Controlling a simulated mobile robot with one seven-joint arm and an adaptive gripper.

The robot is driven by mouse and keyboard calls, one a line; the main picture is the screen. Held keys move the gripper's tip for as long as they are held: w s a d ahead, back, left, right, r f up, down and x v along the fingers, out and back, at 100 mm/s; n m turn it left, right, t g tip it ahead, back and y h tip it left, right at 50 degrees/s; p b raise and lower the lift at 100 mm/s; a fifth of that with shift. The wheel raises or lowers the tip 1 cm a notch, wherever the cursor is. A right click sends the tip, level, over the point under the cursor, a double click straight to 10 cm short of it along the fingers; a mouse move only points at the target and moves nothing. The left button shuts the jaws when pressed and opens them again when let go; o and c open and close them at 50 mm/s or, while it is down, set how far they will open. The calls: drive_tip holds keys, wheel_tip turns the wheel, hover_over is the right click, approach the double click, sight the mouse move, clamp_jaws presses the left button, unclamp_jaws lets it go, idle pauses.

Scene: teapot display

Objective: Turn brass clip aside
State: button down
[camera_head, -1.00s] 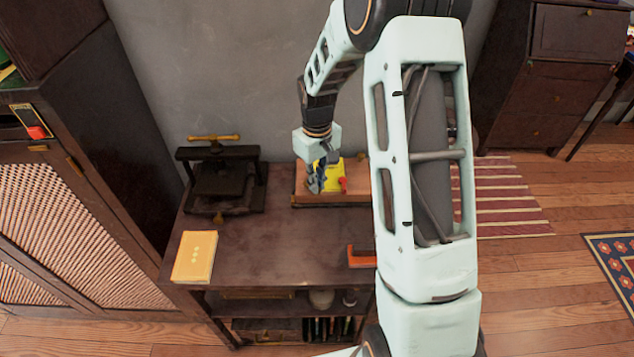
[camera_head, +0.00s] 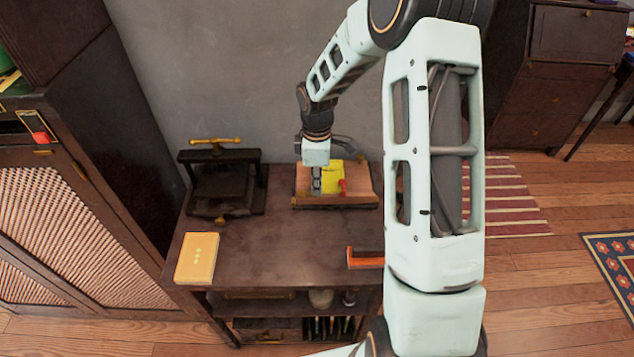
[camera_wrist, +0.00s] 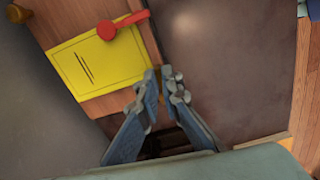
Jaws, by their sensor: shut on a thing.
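A wooden board or shallow box (camera_head: 358,200) lies at the back of the dark side table. It bears a yellow card (camera_head: 333,178) and a red piece (camera_head: 342,187). In the wrist view the yellow card (camera_wrist: 97,62) with dark marks and the red piece (camera_wrist: 107,30) are at upper left. My gripper (camera_head: 316,188) points down at the board, left of the card. In the wrist view my gripper's fingers (camera_wrist: 165,80) are nearly together, beside the board's edge. The brass clip is not clearly seen; the small thing between the fingertips is hidden by them.
A black press (camera_head: 222,185) with a brass handle stands left of the board. A yellow book (camera_head: 197,258) lies at the table's front left, and an orange-red piece (camera_head: 362,260) at its right edge. The table's middle (camera_head: 270,240) is bare. A dark cabinet stands at left.

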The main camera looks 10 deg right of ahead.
drive_tip(key=shift+n, duration=0.6)
drive_tip(key=c, duration=2.1)
unclamp_jaws()
wheel_tip(320, 180, up, 12)
drive_tip(key=shift+r, duration=0.1)
